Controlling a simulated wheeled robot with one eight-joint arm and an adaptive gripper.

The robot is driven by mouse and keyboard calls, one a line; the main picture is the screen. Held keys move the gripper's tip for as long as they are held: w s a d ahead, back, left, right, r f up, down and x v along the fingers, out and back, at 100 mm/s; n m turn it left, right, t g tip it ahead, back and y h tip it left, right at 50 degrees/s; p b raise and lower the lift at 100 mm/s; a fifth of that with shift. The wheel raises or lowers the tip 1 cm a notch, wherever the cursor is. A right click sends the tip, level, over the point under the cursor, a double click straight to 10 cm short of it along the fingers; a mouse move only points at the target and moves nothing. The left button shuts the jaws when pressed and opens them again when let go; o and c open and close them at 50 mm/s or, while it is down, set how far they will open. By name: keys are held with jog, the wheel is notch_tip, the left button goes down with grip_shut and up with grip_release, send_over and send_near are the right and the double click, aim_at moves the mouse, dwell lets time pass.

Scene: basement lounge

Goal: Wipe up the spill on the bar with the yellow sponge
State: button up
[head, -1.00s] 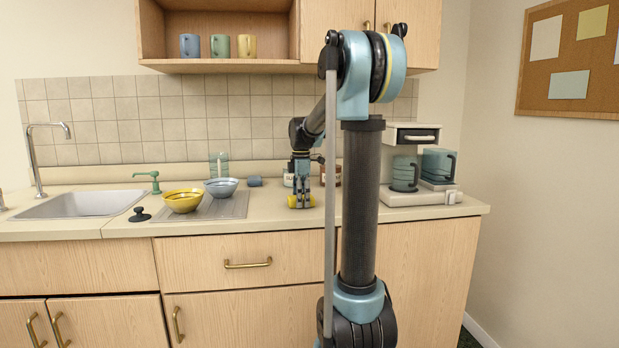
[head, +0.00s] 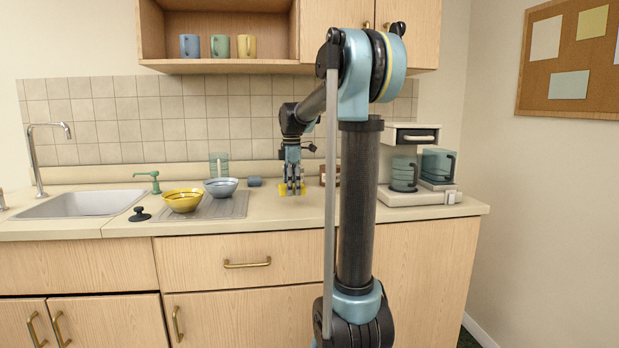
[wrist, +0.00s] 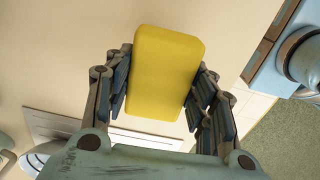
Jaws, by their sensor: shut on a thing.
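The yellow sponge (wrist: 168,72) is held between the two fingers of my gripper (wrist: 165,75) in the wrist view. In the head view my gripper (head: 292,188) is over the beige bar (head: 270,212), right of the bowls, with a little of the sponge (head: 283,189) showing between and beside the fingers. I cannot tell whether the sponge touches the bar or hangs just above it. I can make out no spill in either view; my gripper and arm hide part of the bar.
A yellow bowl (head: 182,201) and a blue-grey bowl (head: 221,187) stand on the drainboard (head: 234,208) to the left. A small blue thing (head: 255,182) and a brown jar (head: 323,175) are near the gripper. A coffee machine (head: 424,197) stands right. The bar's front middle looks clear.

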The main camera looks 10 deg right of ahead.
jog(key=shift+r, duration=1.8)
jog(key=shift+r, duration=0.15)
